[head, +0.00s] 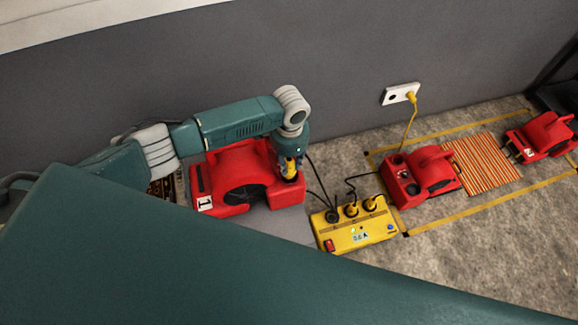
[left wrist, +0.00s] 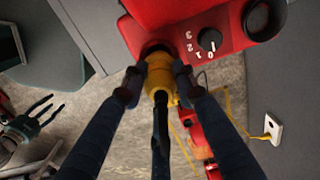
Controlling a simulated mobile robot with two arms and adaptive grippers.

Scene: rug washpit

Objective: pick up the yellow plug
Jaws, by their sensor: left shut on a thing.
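The yellow plug (left wrist: 160,82) is between the fingers of my left gripper (left wrist: 158,73), which is shut on it. A dark cord trails from the plug toward the wrist camera. The plug's far end is at a dark round opening in the red machine (left wrist: 210,22); I cannot tell whether it sits in it or is just in front. In the head view my left gripper (head: 290,172) points down at the right end of the red machine (head: 235,170), with a bit of yellow showing. My right gripper (left wrist: 36,118) shows at the left wrist view's left edge, fingers apart and empty.
A yellow power box (head: 345,236) with several plugs stands right of the machine. Beyond it are a second red machine (head: 422,178), a striped rug (head: 484,165) and a third red machine (head: 541,137). A wall socket (head: 400,93) holds a yellow plug and cord. Grey carpet lies open in front.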

